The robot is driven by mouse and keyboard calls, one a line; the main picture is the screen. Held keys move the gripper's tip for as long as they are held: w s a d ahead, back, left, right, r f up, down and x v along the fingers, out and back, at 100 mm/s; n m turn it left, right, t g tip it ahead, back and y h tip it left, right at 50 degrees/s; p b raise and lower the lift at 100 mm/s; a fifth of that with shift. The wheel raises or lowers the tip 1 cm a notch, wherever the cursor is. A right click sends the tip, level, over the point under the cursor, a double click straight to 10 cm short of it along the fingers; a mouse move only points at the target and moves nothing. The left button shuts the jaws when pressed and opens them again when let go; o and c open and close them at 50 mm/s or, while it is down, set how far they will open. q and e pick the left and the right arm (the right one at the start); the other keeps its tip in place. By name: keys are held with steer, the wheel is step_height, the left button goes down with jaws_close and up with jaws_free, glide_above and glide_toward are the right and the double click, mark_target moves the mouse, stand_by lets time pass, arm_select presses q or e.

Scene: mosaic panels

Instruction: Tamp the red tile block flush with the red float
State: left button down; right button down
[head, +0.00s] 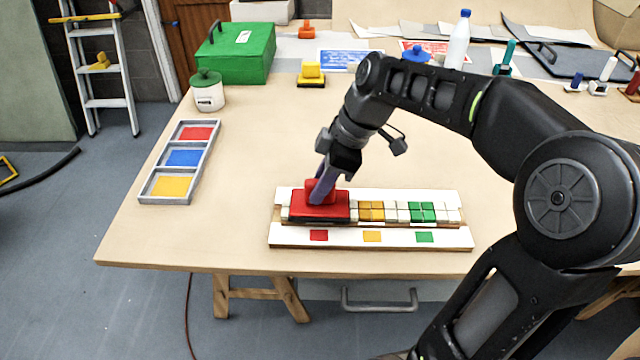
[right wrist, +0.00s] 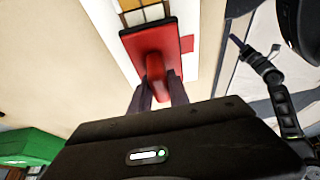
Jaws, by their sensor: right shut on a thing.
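The red float (head: 320,206) is a red slab with a dark underside and a red handle. It rests over the left part of the mosaic panel (head: 455,237) in the head view. My right gripper (head: 318,192) is shut on its handle from above. The right wrist view shows the float (right wrist: 153,45) between the two fingers (right wrist: 157,92). The red tile block is hidden under the float. Yellow tiles (head: 371,211) and green tiles (head: 422,212) stand in the row to its right, between white ones. My left gripper is not in view.
A grey tray (head: 172,143) with red, blue and yellow fields lies at left. A green toolbox (head: 233,52), a lidded white pot (head: 208,91), a yellow float (head: 311,74), a blue-handled tool (head: 417,54) and a white bottle (head: 458,40) stand behind. The table's left middle is clear.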

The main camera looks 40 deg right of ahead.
steer(key=shift+s+f, duration=0.2)
steer(key=shift+f, duration=0.05)
steer(key=shift+w+r+p, duration=0.1)
steer(key=shift+r+p, duration=0.45)
steer(key=shift+r, duration=0.05)
steer(key=shift+w+r+p, duration=0.1)
steer(key=shift+r+p, duration=1.8)
steer(key=shift+r, duration=1.15)
